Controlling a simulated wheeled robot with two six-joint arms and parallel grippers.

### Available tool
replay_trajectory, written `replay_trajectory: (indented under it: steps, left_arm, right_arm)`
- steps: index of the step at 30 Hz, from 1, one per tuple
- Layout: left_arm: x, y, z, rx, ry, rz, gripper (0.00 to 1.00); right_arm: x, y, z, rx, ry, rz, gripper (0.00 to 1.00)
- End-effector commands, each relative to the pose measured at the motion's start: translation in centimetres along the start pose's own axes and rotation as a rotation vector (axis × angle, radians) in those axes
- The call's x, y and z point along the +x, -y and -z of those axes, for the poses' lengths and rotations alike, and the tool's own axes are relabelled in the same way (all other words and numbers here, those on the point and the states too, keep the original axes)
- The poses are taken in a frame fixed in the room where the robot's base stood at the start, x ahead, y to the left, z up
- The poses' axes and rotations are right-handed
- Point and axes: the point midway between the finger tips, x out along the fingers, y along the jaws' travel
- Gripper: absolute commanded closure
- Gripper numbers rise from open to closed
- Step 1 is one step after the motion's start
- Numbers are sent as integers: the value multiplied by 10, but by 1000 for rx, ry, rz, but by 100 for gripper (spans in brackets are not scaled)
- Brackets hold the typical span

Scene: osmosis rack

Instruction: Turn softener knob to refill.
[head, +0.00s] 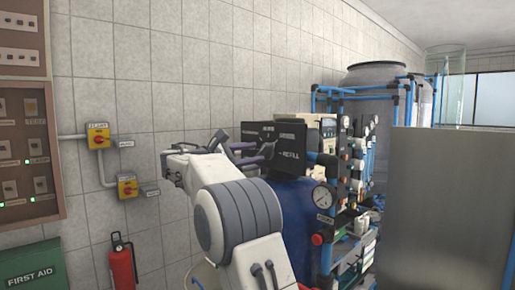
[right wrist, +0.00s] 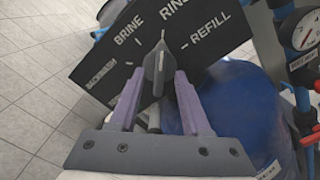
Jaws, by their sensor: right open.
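The softener's black panel (head: 293,133) shows in the head view, above a blue tank. In the right wrist view the panel (right wrist: 213,62) has white labels BACKWASH, BRINE, RINSE and REFILL. The dark grey softener knob (right wrist: 154,75) stands out from it, its narrow end pointing up in the picture, between the BRINE and REFILL marks. My right gripper (right wrist: 160,83) is open, with its purple fingers on either side of the knob; contact cannot be told. In the head view the right gripper (head: 252,151) is at the panel's left part. My left gripper is out of view.
The blue tank (head: 305,215) stands below the panel. A pressure gauge (head: 323,196) and blue pipework are close on the right. A grey block (head: 450,205) fills the right side. A tiled wall, switches (head: 99,138) and a fire extinguisher (head: 121,264) are at left.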

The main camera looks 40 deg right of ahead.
Motion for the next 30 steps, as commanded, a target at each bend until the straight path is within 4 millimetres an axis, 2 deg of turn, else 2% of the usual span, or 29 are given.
replay_trajectory:
  steps: [3, 6, 15, 17, 19, 30]
  left_arm:
    - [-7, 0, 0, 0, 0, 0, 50]
    - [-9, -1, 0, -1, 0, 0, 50]
    - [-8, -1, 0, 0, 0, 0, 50]
    - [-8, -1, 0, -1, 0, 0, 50]
    - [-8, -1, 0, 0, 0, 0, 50]
    - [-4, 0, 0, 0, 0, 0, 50]
  right_arm:
    - [15, -1, -1, -2, 1, 1, 52]
    - [21, 0, 0, -1, 0, 0, 52]
    - [23, 0, 1, 0, -1, -1, 52]
    - [23, 0, 1, 0, -1, -1, 72]
    - [23, 0, 1, 0, -1, -1, 98]
    - [22, 1, 2, 26, -2, 0, 100]
